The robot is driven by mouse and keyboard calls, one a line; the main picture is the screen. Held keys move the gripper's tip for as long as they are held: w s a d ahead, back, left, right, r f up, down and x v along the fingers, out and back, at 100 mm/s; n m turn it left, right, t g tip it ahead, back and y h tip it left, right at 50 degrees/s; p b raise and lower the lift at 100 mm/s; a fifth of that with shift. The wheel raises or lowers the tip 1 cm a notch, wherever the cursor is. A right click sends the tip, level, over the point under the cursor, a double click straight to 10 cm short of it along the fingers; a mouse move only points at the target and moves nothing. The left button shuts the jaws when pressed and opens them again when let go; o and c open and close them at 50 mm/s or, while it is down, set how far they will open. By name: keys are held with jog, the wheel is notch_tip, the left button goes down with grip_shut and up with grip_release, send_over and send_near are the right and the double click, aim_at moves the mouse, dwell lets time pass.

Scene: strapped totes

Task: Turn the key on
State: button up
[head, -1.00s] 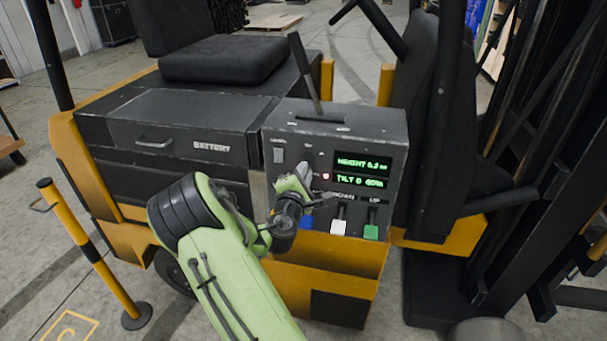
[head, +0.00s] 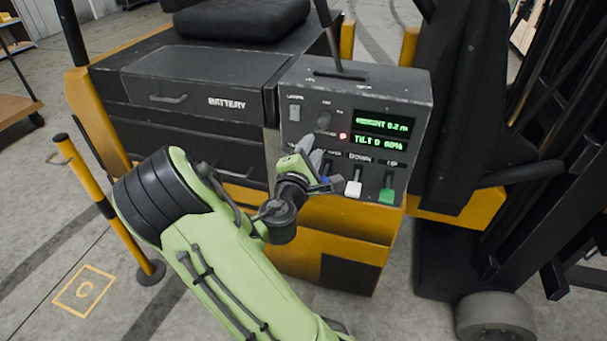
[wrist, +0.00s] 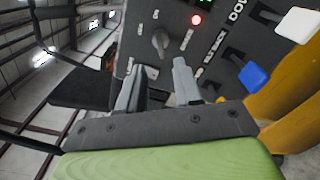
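The key (head: 323,121) is a small grey knob on the dark control panel (head: 285,140), left of the green display and up-left of a lit red lamp. It also shows in the wrist view (wrist: 160,42), beyond my fingertips. I cannot tell for sure which label it points to. My gripper (head: 322,167) is in front of the panel, below the key in the head view. In the wrist view my gripper (wrist: 157,82) has its two grey fingers apart, with nothing between them. The key is apart from both fingers.
A rocker switch (head: 295,111) sits left of the key. Below the display are levers with white (head: 353,189), green (head: 387,195) and blue (wrist: 254,76) ends. A tall lever (head: 328,35) rises from the panel top. A striped post (head: 105,205) stands at left.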

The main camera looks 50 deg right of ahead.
jog(key=b+v, duration=0.7)
jog(key=b, duration=0.3)
jog(key=shift+s, duration=0.2)
jog(key=shift+a, duration=0.1)
